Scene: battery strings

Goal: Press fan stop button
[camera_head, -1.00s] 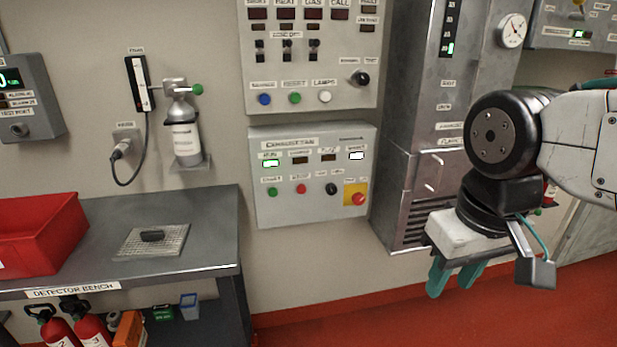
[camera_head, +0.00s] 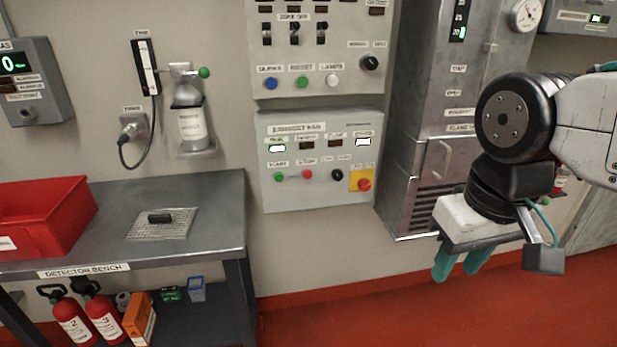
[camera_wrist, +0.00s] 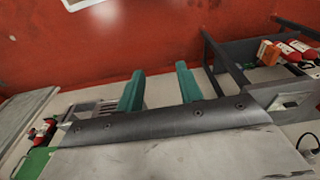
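The exhaust fan panel (camera_head: 322,200) is a light grey box on the wall, in the middle of the head view. Its lower row holds a green button (camera_head: 279,177), a red button (camera_head: 308,174) under a blurred label that seems to read stop, a black knob (camera_head: 337,174) and a larger red button on a yellow plate (camera_head: 364,184). Two indicators on its upper row are lit. My gripper (camera_head: 461,270) is to the right of the panel and lower, pointing down. Its two teal fingers are apart and empty, as the wrist view (camera_wrist: 158,78) also shows.
A metal cabinet (camera_head: 425,185) stands between the panel and my arm. The detector bench (camera_head: 215,225) is at left with a red bin (camera_head: 45,225). Another control panel (camera_head: 318,75) hangs above. The red floor (camera_head: 350,315) below the panel is clear.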

